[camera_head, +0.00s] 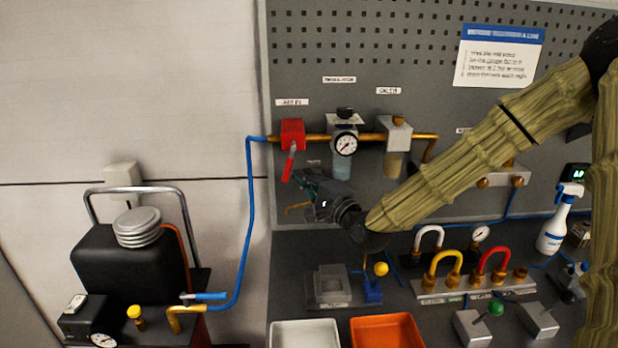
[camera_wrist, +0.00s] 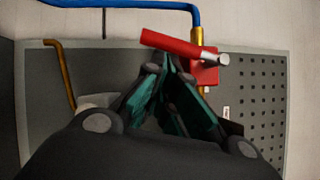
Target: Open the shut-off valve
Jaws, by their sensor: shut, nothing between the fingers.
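The shut-off valve is a red block (camera_head: 292,134) on the horizontal brass pipe at the upper left of the pegboard. Its red lever (camera_head: 289,166) hangs down, tilted slightly left, crosswise to the pipe. In the wrist view the lever (camera_wrist: 178,43) runs left from a silver pivot on the valve block (camera_wrist: 208,75). My gripper (camera_head: 299,174) is just below and right of the lever. In the wrist view my gripper's fingertips (camera_wrist: 170,62) meet, shut and empty, close to the lever's side. I cannot tell whether they touch it.
A pressure gauge with its filter bowl (camera_head: 343,143) and a silver unit (camera_head: 395,134) sit right of the valve. A blue hose (camera_head: 249,220) runs down to a black compressor (camera_head: 128,262). Grey (camera_head: 305,333) and orange (camera_head: 386,331) trays lie below.

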